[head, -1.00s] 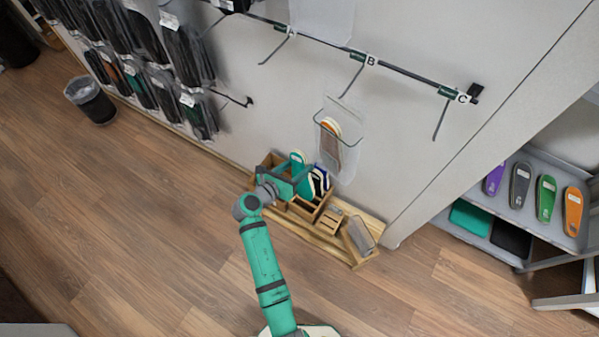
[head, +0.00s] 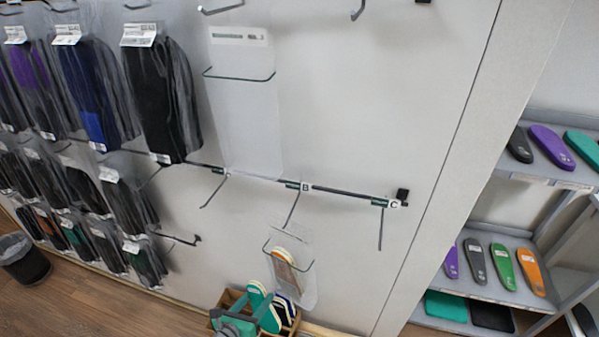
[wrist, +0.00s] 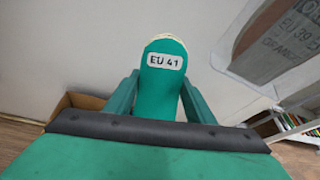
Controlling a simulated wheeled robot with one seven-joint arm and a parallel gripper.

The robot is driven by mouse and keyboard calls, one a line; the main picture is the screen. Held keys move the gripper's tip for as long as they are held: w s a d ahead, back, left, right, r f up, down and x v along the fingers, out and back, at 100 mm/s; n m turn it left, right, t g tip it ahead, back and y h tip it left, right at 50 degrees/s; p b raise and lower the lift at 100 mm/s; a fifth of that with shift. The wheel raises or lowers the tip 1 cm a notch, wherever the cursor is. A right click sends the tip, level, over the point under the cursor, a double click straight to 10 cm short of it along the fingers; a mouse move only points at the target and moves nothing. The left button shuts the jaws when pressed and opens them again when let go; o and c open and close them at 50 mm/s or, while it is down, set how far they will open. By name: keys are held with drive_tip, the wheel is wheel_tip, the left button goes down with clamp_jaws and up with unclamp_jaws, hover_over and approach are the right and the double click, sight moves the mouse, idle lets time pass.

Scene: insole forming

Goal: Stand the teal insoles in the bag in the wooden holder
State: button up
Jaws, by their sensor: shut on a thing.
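A teal insole (wrist: 163,85) with a white "EU 41" label stands upright between my gripper's fingers (wrist: 155,100) in the wrist view. My gripper (head: 240,325) is shut on it, low in the head view, where the insole (head: 256,294) shows over the wooden holder (head: 228,298). I cannot tell whether its lower end touches the holder. A clear bag (head: 305,290) with a wire rim hangs against the wall just right of it, with a cream and orange insole inside. This bag's "EU 39" insole (wrist: 270,40) shows in the wrist view.
Dark insoles (head: 291,308) stand in the holder right of my gripper. A larger clear bag (head: 240,110) hangs higher on the wall. Hooks with letter tags (head: 305,187) stick out from a rail. Packed insoles hang left. A shelf (head: 500,295) with coloured insoles stands right.

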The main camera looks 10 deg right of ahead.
sight(255, 310)
drive_tip(key=shift+f, duration=0.1)
drive_tip(key=s+a+f, duration=0.1)
drive_tip(key=s+f+n+t+y, duration=0.1)
drive_tip(key=f, duration=0.1)
drive_tip(key=s+a+f+n+y, duration=0.1)
drive_tip(key=f, duration=0.1)
drive_tip(key=shift+a+f+t, duration=0.2)
drive_tip(key=shift+a+t, duration=0.1)
drive_tip(key=s+d+f+n+y, duration=0.1)
drive_tip(key=y, duration=0.1)
drive_tip(key=s+d+f+n+y, duration=0.1)
drive_tip(key=s+n+y, duration=0.1)
drive_tip(key=s+d+f+n+t+y, duration=0.1)
drive_tip(key=s+n+y, duration=0.1)
drive_tip(key=shift+d+f, duration=0.2)
drive_tip(key=shift+d, duration=0.2)
drive_tip(key=d, duration=0.7)
